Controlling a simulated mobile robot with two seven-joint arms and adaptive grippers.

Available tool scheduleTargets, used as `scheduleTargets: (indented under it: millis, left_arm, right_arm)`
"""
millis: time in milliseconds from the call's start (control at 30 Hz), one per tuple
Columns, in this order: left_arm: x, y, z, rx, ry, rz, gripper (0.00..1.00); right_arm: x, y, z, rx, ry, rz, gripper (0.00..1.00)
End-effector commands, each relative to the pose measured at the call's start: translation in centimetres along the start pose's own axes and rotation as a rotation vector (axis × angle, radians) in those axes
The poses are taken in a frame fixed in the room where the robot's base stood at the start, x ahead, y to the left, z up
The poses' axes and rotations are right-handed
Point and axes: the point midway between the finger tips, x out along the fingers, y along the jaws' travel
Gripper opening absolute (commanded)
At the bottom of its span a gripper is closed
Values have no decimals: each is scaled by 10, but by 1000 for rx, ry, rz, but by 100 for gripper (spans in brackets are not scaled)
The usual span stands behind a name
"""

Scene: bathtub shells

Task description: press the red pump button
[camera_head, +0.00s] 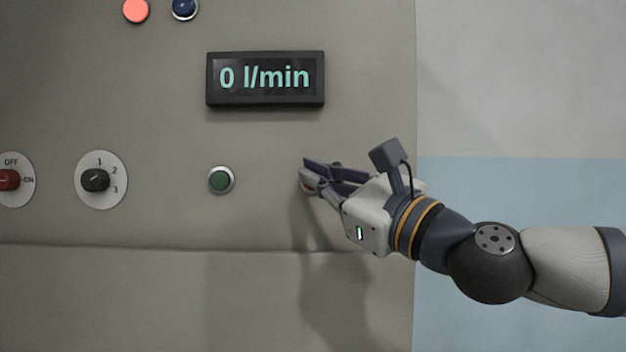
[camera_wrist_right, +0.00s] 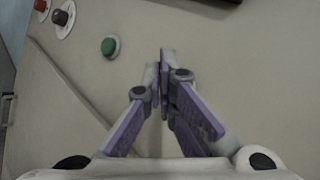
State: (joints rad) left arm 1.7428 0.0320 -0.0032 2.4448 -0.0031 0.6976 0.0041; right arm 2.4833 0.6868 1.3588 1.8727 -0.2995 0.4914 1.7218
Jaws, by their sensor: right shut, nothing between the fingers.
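A small reddish patch with a pale rim, which looks like the red pump button (camera_head: 307,184), shows at my right fingertips in the head view, right of the green button (camera_head: 221,180). Most of it is hidden by the fingers. My right gripper (camera_head: 306,171) is shut and empty, its tips close to the panel over that spot. Whether they touch it I cannot tell. In the right wrist view the shut fingertips (camera_wrist_right: 166,58) hide the red button, and the green button (camera_wrist_right: 110,46) shows to their left. My left gripper is not in view.
The panel display (camera_head: 265,78) reads 0 l/min. A lit orange-red lamp (camera_head: 135,10) and a dark blue lamp (camera_head: 184,9) sit above. A rotary dial (camera_head: 96,180) and a red OFF/ON switch (camera_head: 8,180) are at left. The panel's right edge borders a bare wall.

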Motion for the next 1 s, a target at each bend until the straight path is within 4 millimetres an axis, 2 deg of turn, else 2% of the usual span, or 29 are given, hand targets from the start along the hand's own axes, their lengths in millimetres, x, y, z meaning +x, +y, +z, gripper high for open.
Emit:
scheduleTargets:
  millis: [600, 1000]
  left_arm:
    - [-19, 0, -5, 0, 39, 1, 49]
    - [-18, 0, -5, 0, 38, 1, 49]
  right_arm:
    - [-34, 24, 26, -1, -1, 0, 0]
    - [-35, 25, 25, 0, 0, 0, 0]
